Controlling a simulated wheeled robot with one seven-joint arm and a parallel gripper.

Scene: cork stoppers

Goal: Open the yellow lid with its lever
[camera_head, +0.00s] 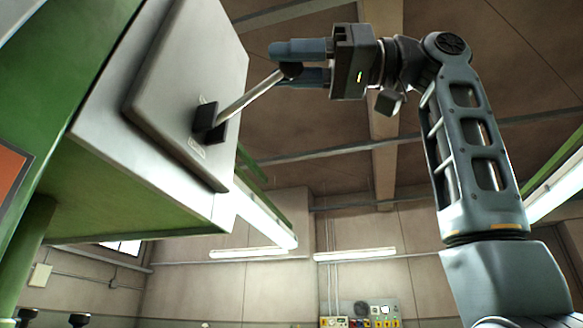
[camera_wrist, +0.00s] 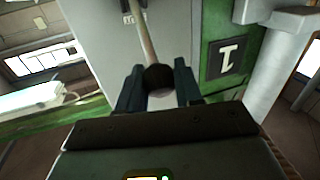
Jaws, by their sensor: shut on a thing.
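No yellow lid shows. A pale grey panel or lid (camera_head: 190,70) sits on the side of a green machine. A thin metal lever (camera_head: 250,97) sticks out from a black mount (camera_head: 209,124) on this panel, angled up to the right, and ends in a dark ball knob (camera_head: 291,71). My gripper (camera_head: 284,65) is shut on the knob, one finger above it and one below. In the wrist view the dark knob (camera_wrist: 158,80) sits between the two fingers, with the rod (camera_wrist: 145,38) running up to the grey panel (camera_wrist: 112,45).
The green machine body (camera_head: 60,75) fills the left side. In the wrist view a dark plate marked 1 (camera_wrist: 230,60) is beside the grey panel, near a thick grey pipe (camera_wrist: 262,70). Open air lies below my gripper; a control panel (camera_head: 372,312) is far back.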

